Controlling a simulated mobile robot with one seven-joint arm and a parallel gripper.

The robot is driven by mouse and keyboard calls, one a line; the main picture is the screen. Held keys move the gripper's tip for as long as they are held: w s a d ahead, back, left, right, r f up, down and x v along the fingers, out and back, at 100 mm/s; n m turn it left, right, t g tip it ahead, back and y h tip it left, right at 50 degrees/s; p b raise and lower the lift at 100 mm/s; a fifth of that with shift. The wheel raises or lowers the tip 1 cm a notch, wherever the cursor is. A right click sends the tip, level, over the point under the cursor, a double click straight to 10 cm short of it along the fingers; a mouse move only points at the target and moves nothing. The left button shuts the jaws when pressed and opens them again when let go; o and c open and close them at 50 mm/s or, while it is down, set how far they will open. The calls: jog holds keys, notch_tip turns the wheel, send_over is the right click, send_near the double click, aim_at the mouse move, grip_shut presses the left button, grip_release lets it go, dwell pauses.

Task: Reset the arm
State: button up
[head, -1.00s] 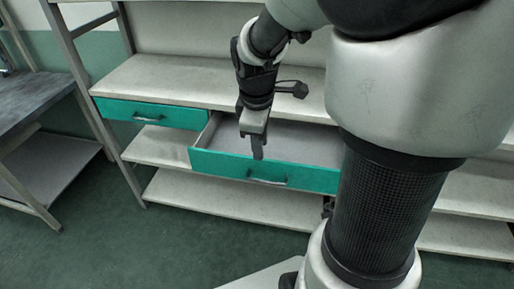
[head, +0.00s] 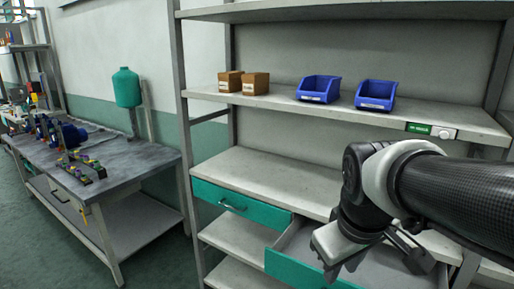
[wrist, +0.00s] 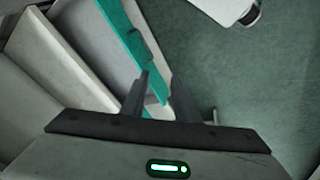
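My gripper (head: 340,262) hangs at the end of my arm on the right of the head view, pointing down above the open teal-fronted drawer (head: 297,270). In the wrist view its two fingers (wrist: 159,76) are apart with a gap between them, and nothing is held. The drawer's teal front (wrist: 128,36) shows beyond the fingers in that view. My forearm and wrist hide part of the drawer and shelf in the head view.
A second teal drawer (head: 238,203) to the left is shut. The upper shelf (head: 230,97) carries two brown boxes (head: 255,83) and two blue bins (head: 319,89). A workbench (head: 130,165) with parts stands left. Green floor (wrist: 255,85) is clear beside the drawer.

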jog(key=s+a+r+m+t, duration=0.2)
jog(key=s+m, duration=0.2)
jog(key=s, duration=0.1)
notch_tip(320, 180, up, 14)
jog(key=p, duration=1.4)
jog(key=shift+a+r+y, duration=0.15)
jog(key=shift+r+y, duration=0.1)
jog(key=shift+y, duration=0.15)
jog(key=shift+s, duration=0.1)
jog(key=shift+m, duration=0.3)
